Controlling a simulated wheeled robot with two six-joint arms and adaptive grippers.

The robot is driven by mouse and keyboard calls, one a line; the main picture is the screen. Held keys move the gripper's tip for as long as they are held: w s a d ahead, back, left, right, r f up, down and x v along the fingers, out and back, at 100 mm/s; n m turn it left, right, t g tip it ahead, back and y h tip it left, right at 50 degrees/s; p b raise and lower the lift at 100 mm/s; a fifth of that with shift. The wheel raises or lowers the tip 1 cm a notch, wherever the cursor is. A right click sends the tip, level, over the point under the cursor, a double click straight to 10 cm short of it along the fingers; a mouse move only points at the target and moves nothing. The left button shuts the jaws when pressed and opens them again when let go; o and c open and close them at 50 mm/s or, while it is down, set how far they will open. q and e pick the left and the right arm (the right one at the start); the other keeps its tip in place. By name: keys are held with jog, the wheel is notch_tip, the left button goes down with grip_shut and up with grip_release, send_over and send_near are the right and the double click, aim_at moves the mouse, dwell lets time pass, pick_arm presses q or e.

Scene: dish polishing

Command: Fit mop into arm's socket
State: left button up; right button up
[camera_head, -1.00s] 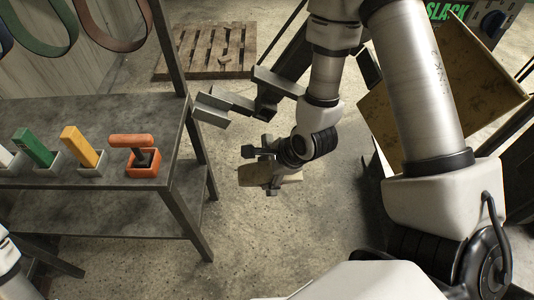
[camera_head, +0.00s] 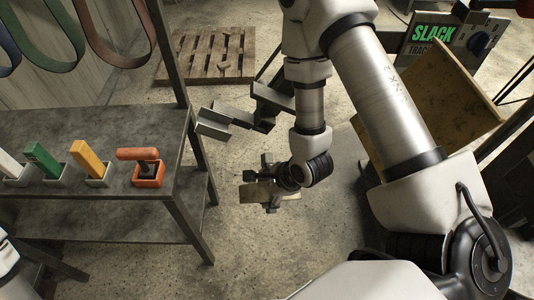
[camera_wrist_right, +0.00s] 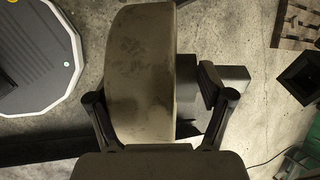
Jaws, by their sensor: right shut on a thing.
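The mop (camera_head: 258,193), a pale beige, thick rounded pad, is in my right gripper (camera_head: 270,193). In the right wrist view the mop (camera_wrist_right: 143,72) stands between the two fingers of my right gripper (camera_wrist_right: 152,105), which is shut on it. A dark metal arm (camera_head: 268,108) ends in a grey, angled, open socket (camera_head: 213,121). In the head view the mop is below and right of this socket, apart from it. A grey metal piece (camera_wrist_right: 235,76) shows behind the right finger in the wrist view. My left gripper is out of view.
A grey metal table (camera_head: 85,118) at left holds orange (camera_head: 148,172), yellow (camera_head: 88,157), green and white blocks in trays. A wooden pallet (camera_head: 210,60) lies behind. A tilted yellowish panel (camera_head: 430,100) stands at right. Bare floor (camera_head: 240,235) is below the mop.

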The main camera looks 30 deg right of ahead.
jog(key=s+p, duration=0.1)
jog(key=s+a+f+p, duration=0.1)
jog(key=s+a+p, duration=0.1)
jog(key=s, duration=0.1)
jog(key=shift+s+a+f, duration=0.1)
jog(key=shift+f, duration=0.25)
dwell(0.3)
